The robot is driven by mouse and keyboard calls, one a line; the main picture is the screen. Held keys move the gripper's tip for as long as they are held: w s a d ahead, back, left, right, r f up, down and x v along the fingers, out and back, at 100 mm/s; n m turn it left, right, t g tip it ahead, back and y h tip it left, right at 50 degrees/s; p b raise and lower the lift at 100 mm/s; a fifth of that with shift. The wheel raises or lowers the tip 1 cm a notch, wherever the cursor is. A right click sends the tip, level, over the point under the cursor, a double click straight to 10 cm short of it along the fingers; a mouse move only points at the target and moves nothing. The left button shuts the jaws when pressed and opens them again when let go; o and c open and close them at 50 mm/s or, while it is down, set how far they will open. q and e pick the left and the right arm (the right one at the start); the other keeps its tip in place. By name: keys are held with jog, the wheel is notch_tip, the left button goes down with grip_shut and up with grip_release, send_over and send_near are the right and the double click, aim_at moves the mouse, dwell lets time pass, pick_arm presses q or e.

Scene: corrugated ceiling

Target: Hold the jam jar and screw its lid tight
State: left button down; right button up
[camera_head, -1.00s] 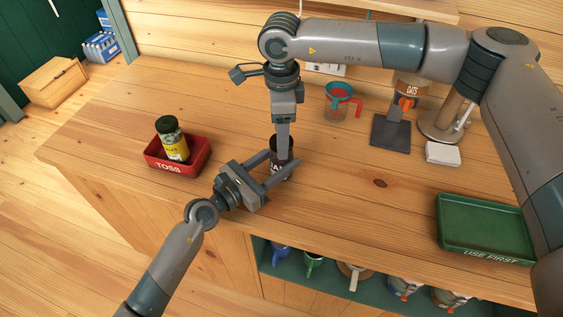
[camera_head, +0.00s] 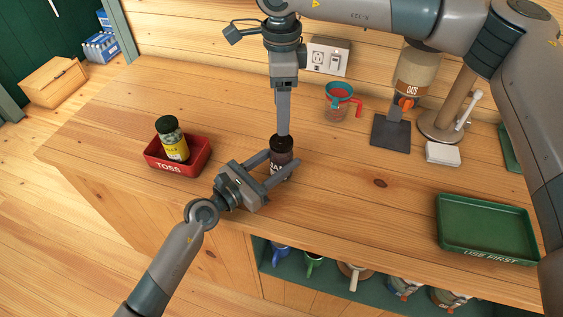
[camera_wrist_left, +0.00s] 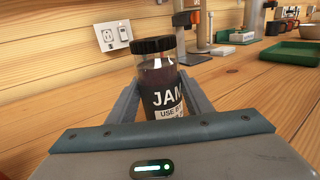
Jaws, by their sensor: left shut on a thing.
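The jam jar (camera_head: 281,158) stands upright on the wooden counter, dark with a white-lettered label. It shows large in the left wrist view (camera_wrist_left: 160,85). Its black lid (camera_wrist_left: 153,45) sits level on top; how tight it is cannot be told. My left gripper (camera_head: 279,168) is shut on the jar's body, one finger on each side. My right gripper (camera_head: 283,133) points straight down just above the lid. Its fingers line up edge-on, so their opening is hidden. Nothing grips the lid in the left wrist view.
A red TOSS tray (camera_head: 160,167) holds a jar with a dark-green lid (camera_head: 171,138) at the left. A green USE FIRST tray (camera_head: 470,253) lies at the right. A measuring cup (camera_head: 338,103) and an oats dispenser (camera_head: 412,80) stand behind. Counter between jar and green tray is clear.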

jog(key=shift+r, duration=1.95)
pick_arm(q)
jog(key=c, duration=0.8)
grip_release()
jog(key=shift+s+a, duration=0.1)
jog(key=b+v, duration=0.5)
jog(key=v, duration=1.1)
jog(key=shift+f, duration=0.15)
pick_arm(e)
notch_tip(320, 180, down, 5)
jog(key=shift+r, duration=0.1)
pick_arm(q)
jog(key=shift+s+a, duration=0.4)
jog(key=shift+s, duration=0.05)
pick_arm(e)
jog(key=shift+f, duration=0.2)
